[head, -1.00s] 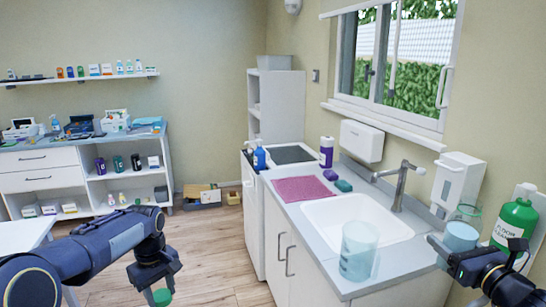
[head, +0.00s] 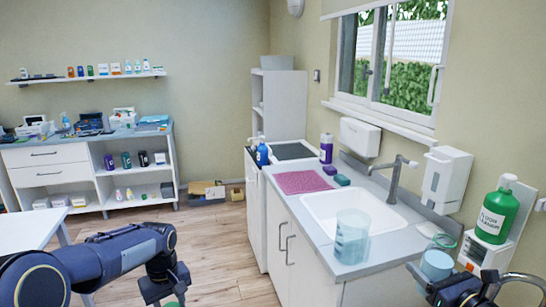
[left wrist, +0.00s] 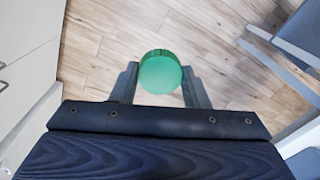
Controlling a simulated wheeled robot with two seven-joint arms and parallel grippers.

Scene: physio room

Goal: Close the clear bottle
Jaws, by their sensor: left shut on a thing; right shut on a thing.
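The clear bottle (head: 437,264) is see-through with pale blue contents and a round mouth, at the lower right of the head view. My right gripper (head: 440,283) is shut on it and holds it roughly upright near the counter's right end. The bottle's lower part is hidden by the gripper. A round green cap (left wrist: 160,72) sits between the fingers of my left gripper (left wrist: 160,86) in the left wrist view. My left gripper is shut on it, over the floor. In the head view the cap (head: 173,304) just shows at the bottom edge, away from the bottle.
A clear beaker (head: 352,238) stands on the counter beside the white sink (head: 350,210). A green cleaner bottle (head: 496,215) stands at the right. A pink mat (head: 302,182) lies on the counter. A white table (head: 30,228) is at the left. Open wood floor lies between.

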